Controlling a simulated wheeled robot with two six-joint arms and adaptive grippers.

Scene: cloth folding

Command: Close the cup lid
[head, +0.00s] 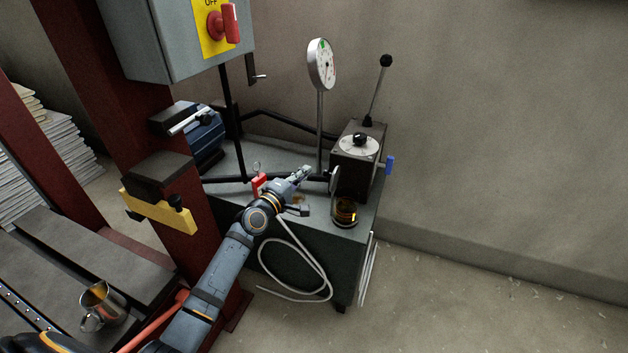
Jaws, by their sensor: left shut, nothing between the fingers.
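A small glass cup (344,214) with amber liquid stands upright near the front right of the grey cabinet top. A round rim-like piece (333,182) stands steeply up just above the cup, against the dark box; it looks like the raised lid, though its hinge is too small to make out. My left gripper (305,171) is shut and empty. It is to the left of the raised lid in the picture, pointing up and right, with a visible gap between. My right gripper is not in view.
A dark box with a lever (357,168) stands behind the cup. A dial gauge (320,65) on a post rises behind my gripper. A red part (259,185) lies left of my wrist. A metal jug (102,304) is at lower left. The floor at right is clear.

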